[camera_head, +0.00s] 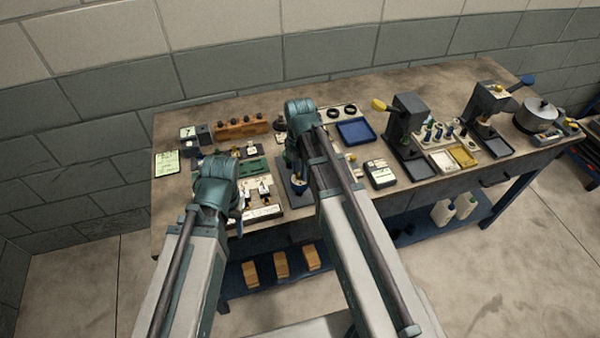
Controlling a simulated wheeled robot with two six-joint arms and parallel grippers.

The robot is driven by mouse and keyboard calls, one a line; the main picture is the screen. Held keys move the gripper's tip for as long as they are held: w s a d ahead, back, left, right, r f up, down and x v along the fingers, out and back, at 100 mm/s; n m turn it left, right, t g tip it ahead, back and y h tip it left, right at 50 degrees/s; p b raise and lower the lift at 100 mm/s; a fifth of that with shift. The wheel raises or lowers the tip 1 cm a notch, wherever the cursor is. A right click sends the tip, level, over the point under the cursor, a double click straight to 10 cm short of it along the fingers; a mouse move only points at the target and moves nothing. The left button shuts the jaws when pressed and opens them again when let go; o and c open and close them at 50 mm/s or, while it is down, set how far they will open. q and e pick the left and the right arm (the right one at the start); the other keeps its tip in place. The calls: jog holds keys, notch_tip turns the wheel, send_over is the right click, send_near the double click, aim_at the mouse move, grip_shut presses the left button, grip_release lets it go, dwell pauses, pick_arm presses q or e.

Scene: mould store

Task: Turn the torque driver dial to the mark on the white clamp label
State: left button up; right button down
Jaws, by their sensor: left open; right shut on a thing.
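My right gripper (297,172) is mostly hidden under its own wrist, above a dark plate (297,200) at the bench's front. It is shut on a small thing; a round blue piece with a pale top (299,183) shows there. I cannot tell whether this is the torque driver dial. My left gripper (239,216) is open, beside a white panel (266,212) with dark markings and small white-and-black parts, possibly clamps. I cannot tell which label is the white clamp label, and its mark is too small to read. My arms hide much of this area.
The bench (240,105) holds a wooden block rack (242,128), a green card (167,163), a blue tray (356,132), a dark labelled box (380,173) and two dark presses (403,122). A pot (537,114) stands far right. Bottles (443,212) and wooden blocks (281,264) sit below.

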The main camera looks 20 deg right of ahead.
jog(key=n, duration=0.3)
jog(key=shift+n, duration=0.3)
jog(key=n, duration=0.3)
jog(key=shift+n, duration=0.4)
jog(key=shift+c, duration=1)
grip_release()
jog(key=shift+r, duration=0.1)
